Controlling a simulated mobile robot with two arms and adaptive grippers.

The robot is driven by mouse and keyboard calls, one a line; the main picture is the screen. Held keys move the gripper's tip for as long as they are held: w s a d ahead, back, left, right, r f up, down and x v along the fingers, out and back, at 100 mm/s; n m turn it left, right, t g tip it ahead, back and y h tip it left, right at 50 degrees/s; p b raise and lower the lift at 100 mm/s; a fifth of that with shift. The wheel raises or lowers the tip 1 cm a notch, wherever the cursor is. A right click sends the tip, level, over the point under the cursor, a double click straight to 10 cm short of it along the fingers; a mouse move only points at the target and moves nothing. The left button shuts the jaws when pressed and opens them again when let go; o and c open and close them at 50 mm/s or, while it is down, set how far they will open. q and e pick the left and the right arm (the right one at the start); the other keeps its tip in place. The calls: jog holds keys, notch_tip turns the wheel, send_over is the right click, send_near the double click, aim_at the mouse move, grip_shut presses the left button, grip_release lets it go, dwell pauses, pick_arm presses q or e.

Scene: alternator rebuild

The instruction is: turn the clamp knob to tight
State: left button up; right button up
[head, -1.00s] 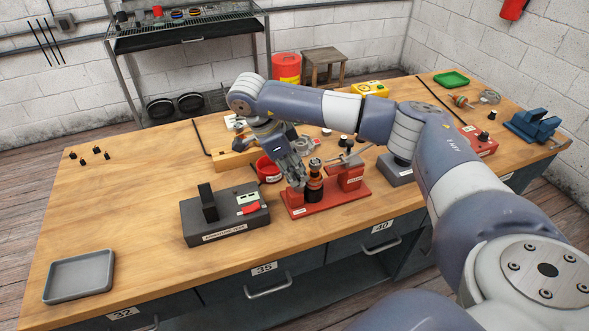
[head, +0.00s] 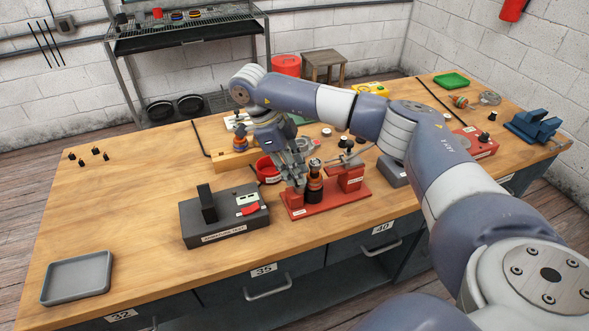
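A red fixture (head: 327,208) stands near the middle of the bench's front part. A black and copper cylinder (head: 315,190) stands upright on it, with a small metallic top. At its right is a red block (head: 351,178) with a thin metal bar above it. I cannot make out clearly which part is the clamp knob or how far it is turned. My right gripper (head: 299,184) points down at the left side of the cylinder, close to it. Whether it touches is unclear, and its finger gap is too small to judge. My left gripper is not in view.
A dark grey tester box (head: 225,221) stands left of the fixture, and a red bowl (head: 266,172) lies behind. A grey tray (head: 76,278) is at the front left. A blue vise (head: 533,127) is at the far right. The bench's left middle is clear.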

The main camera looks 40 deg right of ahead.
jog(key=shift+o, duration=1.1)
jog(key=v, duration=1.2)
jog(key=shift+a, duration=0.1)
